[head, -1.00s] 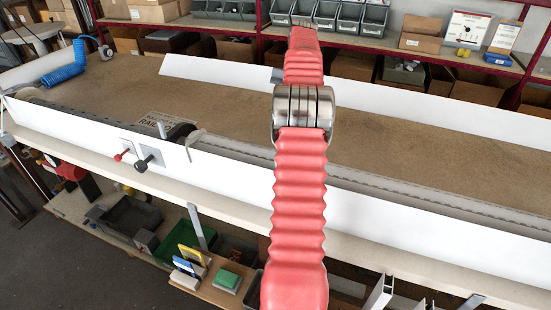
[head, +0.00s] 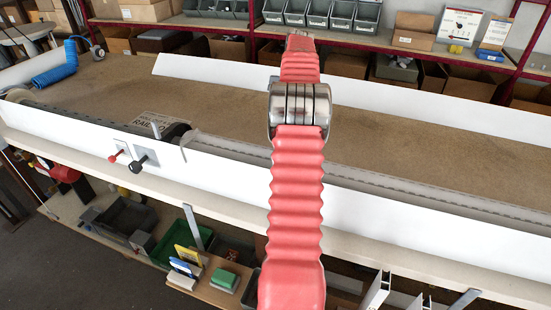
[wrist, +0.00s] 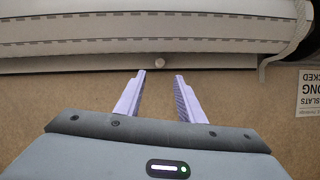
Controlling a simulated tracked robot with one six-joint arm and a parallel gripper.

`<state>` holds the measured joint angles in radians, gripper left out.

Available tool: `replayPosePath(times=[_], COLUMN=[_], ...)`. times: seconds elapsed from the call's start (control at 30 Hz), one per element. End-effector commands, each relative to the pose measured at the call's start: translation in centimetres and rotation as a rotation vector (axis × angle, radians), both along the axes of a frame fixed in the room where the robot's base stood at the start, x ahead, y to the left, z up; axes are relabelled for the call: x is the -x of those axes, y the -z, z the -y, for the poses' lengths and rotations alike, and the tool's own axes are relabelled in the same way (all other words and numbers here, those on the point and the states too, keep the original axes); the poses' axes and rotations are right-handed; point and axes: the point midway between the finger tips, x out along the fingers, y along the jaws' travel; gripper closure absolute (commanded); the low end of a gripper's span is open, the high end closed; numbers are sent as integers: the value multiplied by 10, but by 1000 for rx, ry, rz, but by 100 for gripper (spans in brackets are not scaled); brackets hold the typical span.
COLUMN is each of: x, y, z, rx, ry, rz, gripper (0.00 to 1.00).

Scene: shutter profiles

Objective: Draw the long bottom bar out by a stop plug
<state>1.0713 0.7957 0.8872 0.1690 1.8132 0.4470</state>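In the wrist view, the long bottom bar (wrist: 95,67) is a thin grey strip across the upper part, along the near edge of the pale slatted shutter (wrist: 130,30). A small round pale stop plug (wrist: 160,63) sits on the bar. My gripper (wrist: 160,75) is open, its two lilac fingers apart and empty. The plug shows just beyond the fingertips, roughly centred between them; I cannot tell whether they touch the bar. In the head view, the shutter (head: 380,187) runs along the bench, and my red-sleeved arm hides my gripper.
White panels (head: 420,210) edge the brown bench top (head: 240,112). A curved grey end piece (wrist: 270,62) and a printed label (wrist: 309,92) are right in the wrist view. Red and black knobs (head: 137,163) stick out in front. A blue hose (head: 55,73) lies far left.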

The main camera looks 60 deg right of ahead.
Motion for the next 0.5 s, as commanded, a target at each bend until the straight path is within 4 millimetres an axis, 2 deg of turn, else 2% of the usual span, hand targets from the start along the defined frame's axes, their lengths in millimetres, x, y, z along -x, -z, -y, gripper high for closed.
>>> replayPosePath(times=[0.5], x=[1], y=[51], z=[-23], rx=[-2], ry=[-4], rz=[-1], gripper=[65])
